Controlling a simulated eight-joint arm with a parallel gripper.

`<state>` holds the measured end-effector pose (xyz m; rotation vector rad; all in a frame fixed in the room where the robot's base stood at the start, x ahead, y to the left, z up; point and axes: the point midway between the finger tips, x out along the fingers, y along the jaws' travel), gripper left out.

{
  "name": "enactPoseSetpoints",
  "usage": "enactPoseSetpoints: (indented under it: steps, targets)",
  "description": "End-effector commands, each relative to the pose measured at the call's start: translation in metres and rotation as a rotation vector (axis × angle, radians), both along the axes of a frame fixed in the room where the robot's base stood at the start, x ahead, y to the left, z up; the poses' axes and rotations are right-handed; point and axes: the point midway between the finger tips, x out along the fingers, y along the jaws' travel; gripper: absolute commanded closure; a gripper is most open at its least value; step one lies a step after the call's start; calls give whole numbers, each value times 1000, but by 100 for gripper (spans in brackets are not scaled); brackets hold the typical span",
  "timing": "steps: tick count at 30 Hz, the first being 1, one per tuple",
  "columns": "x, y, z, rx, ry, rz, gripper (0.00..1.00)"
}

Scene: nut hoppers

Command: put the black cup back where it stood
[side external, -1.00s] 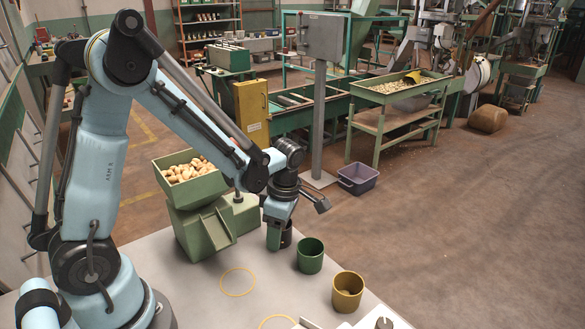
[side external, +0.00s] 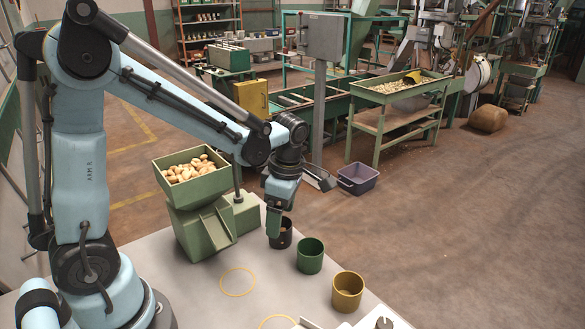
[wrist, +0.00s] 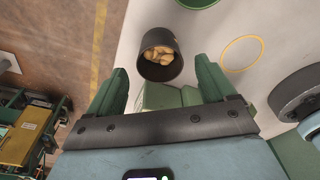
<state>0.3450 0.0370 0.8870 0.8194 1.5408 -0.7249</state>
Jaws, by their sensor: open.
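The black cup (side external: 285,234) stands upright on the pale table, beside the green hopper and behind the green cup. In the wrist view the black cup (wrist: 151,72) holds several tan nuts. My gripper (side external: 275,226) is at the cup and hides part of it in the side view. In the wrist view my gripper (wrist: 161,70) has its two green fingers spread wide, with the cup ahead of the gap between their tips. Nothing is between the fingers. Two thin yellow rings are marked on the table, a whole one (side external: 238,269) and a partly hidden one at the front.
The green hopper (side external: 196,187) full of nuts stands left of the cup, with its chute (side external: 217,226) facing forward. A green cup (side external: 310,257) and a mustard cup (side external: 347,292) stand to the right. The table (side external: 200,290) is clear around the whole ring.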

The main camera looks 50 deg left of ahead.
Motion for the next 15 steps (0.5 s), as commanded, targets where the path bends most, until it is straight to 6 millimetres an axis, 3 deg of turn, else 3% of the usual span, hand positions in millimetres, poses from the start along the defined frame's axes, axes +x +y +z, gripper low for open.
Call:
enactPoseSetpoints:
  steps: [9, 15]
  targets:
    - [3, -5, 48, 0, 0, -2, 16]
    - [5, -7, 65, 0, 0, -2, 16]
